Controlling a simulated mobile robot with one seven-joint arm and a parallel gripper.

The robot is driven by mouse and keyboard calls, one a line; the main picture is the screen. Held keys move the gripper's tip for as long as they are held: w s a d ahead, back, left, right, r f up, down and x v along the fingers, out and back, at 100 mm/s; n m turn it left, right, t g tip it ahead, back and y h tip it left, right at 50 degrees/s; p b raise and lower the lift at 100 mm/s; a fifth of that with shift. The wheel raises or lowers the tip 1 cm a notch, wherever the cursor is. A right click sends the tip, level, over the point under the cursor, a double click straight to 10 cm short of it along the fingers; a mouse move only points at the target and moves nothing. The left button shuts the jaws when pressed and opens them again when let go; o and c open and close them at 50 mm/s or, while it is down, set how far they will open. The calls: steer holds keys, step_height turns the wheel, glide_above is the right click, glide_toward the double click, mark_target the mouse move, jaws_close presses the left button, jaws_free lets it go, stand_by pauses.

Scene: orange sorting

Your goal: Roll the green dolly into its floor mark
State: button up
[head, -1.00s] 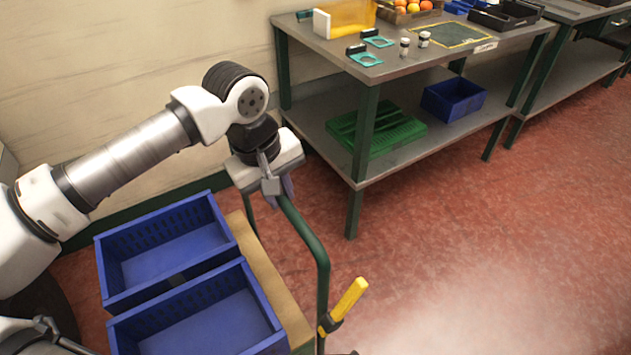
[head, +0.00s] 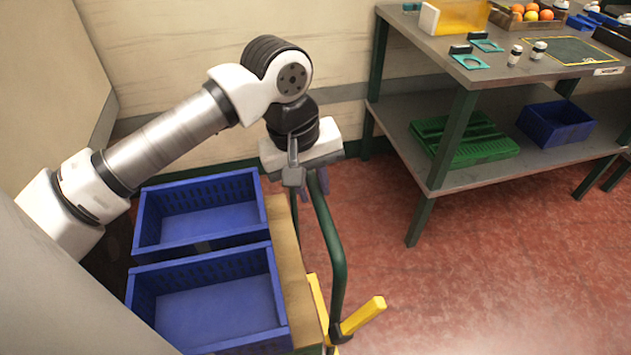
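The dolly has a dark green tubular handle (head: 335,245) and a tan wooden deck (head: 288,270). It stands on the floor at the lower middle of the head view. My gripper (head: 312,182) is at the top of the handle, its fingers on both sides of the green tube, and looks shut on it. The fingertips are partly hidden. A yellow lever (head: 362,316) sticks out at the handle's near lower end. Two empty blue crates, a far one (head: 200,178) and a near one (head: 279,310), ride on the deck. No floor mark is visible.
A grey workbench (head: 480,72) stands at the upper right, with a green crate (head: 465,140) and a blue bin (head: 556,123) on its lower shelf. A beige wall (head: 190,60) runs behind the dolly. Open red floor (head: 480,270) lies to the right.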

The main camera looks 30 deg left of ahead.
steer(key=o, duration=0.4)
steer(key=shift+s+a, duration=0.15)
steer(key=shift+a, duration=0.05)
steer(key=r, duration=0.4)
steer(key=s+a+r, duration=0.1)
steer(key=r, duration=0.4)
steer(key=r+b, duration=0.1)
steer(key=r, duration=0.3)
steer(key=shift+s+a+r, duration=0.3)
steer(key=shift+s+a, duration=0.1)
